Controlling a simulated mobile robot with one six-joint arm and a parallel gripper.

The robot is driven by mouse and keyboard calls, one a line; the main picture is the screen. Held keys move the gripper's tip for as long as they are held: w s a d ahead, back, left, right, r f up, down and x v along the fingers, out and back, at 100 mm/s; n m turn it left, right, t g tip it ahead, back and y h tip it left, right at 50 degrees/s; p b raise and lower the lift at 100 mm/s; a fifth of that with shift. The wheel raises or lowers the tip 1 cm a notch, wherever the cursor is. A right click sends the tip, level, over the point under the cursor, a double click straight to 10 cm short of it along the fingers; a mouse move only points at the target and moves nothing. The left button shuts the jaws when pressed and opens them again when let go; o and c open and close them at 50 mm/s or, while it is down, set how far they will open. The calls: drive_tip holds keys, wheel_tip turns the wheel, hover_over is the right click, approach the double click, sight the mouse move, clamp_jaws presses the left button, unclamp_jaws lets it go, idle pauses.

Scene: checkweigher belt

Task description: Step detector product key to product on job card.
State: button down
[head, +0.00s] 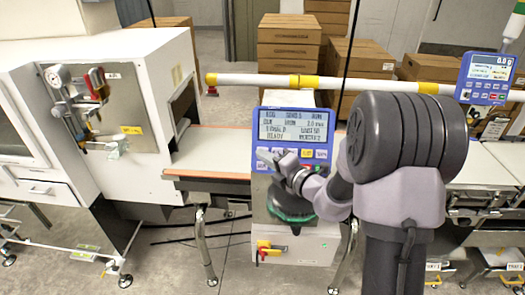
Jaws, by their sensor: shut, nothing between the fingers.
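The detector's blue panel (292,112) stands at the centre, with a lit screen of several text lines and a row of keys below it. The screen text is too small to read surely. My gripper (281,160) is shut and empty, in front of the left part of the key row. It covers some keys; I cannot tell whether it touches one. A yellow key (307,153) and a pale key at its right stay visible. I cannot make out which key is the product key, and I cannot identify a job card.
A white and yellow rail (340,84) runs behind the panel. A short belt (215,138) and a white cabinet (110,110) are at the left. A red-yellow switch (268,250) sits below.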

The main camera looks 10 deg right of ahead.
drive_tip(key=shift+s+a+r+p, duration=0.2)
drive_tip(key=shift+s+r, duration=0.1)
drive_tip(key=shift+s, duration=0.25)
drive_tip(key=shift+s+a+r+p, duration=0.15)
drive_tip(key=shift+s+r+p, duration=0.15)
drive_tip(key=shift+s, duration=0.3)
drive_tip(key=shift+s+a+r+p, duration=0.2)
drive_tip(key=shift+s+r, duration=0.15)
drive_tip(key=shift+s, duration=0.2)
drive_tip(key=s+a+r+p, duration=0.1)
drive_tip(key=s+r+p, duration=0.1)
drive_tip(key=s, duration=0.3)
drive_tip(key=shift+a+r, duration=0.3)
drive_tip(key=shift+r, duration=0.1)
